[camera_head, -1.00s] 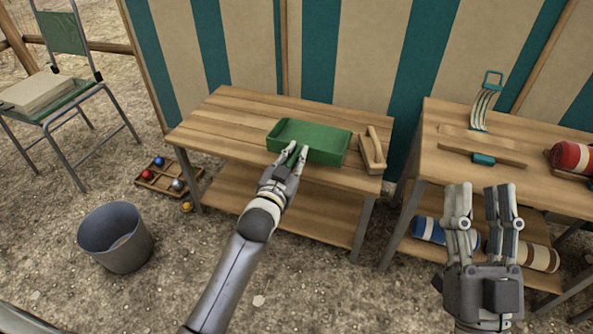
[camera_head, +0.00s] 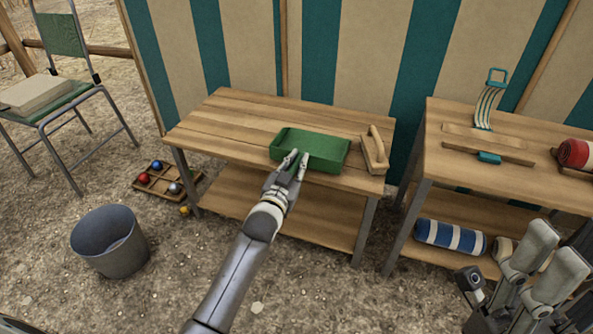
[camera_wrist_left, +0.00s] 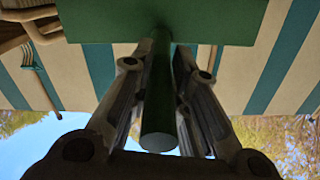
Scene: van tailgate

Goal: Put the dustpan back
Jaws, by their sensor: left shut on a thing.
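The green dustpan (camera_head: 318,143) is a shallow open tray at the front right part of the left wooden table's top (camera_head: 235,125). I cannot tell whether it rests on the top or is held just above it. My left gripper (camera_head: 297,160) is at its near side, shut on the dustpan's handle. In the left wrist view the round green handle (camera_wrist_left: 158,110) runs between the two fingers, with the pan (camera_wrist_left: 225,20) beyond. My right gripper (camera_head: 549,262) is at the lower right, open and empty, away from the dustpan.
A wooden brush (camera_head: 374,152) lies close to the dustpan's right. The right table (camera_head: 490,178) holds another wooden tool and a red roll (camera_head: 575,153); a blue-striped roll (camera_head: 449,237) lies below. A bucket (camera_head: 110,240) and ball tray (camera_head: 165,180) are on the ground. The table's left half is bare.

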